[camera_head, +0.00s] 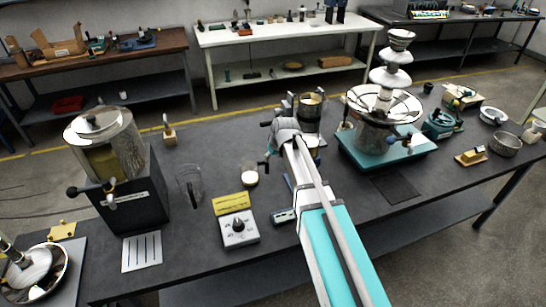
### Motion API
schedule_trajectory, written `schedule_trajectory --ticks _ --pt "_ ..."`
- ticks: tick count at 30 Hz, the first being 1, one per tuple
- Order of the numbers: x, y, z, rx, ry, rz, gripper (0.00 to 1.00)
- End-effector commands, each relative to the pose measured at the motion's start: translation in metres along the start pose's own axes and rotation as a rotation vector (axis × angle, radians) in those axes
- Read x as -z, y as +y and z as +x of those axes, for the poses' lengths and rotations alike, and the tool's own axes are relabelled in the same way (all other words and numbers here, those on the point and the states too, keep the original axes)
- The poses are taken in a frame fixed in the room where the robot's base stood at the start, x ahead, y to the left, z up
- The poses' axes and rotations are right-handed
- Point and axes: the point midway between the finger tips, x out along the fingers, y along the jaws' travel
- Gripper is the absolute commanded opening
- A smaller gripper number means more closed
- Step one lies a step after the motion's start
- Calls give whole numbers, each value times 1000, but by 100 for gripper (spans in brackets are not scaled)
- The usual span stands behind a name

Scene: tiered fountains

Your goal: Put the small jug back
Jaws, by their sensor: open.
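A small clear jug (249,176) with something white in it stands on the dark bench, left of my arm. My gripper (268,157) is open, just right of and above this jug, and partly hidden by my own wrist. I cannot tell whether its fingers touch the jug. A taller clear jug (190,184), which looks empty, stands further left. No marked place for the small jug can be made out.
A metal urn (105,145) on a black stand is at left. A yellow block (231,204) and a grey control box (239,229) stand in front. A tiered fountain (383,105) on a teal base (410,151) is at right. A metal-and-glass container (310,107) stands behind my wrist.

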Motion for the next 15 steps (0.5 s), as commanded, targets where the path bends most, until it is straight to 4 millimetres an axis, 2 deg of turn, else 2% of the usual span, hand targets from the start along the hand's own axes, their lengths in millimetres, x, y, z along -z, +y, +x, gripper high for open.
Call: schedule_trajectory --ticks 5,8,11,15 --pt "-7 1 -2 -1 -9 10 57" --pt "-22 2 -7 -4 -30 31 57" --pt "-48 6 -16 -10 -66 72 57" --pt "-99 9 -33 -23 -140 155 57"
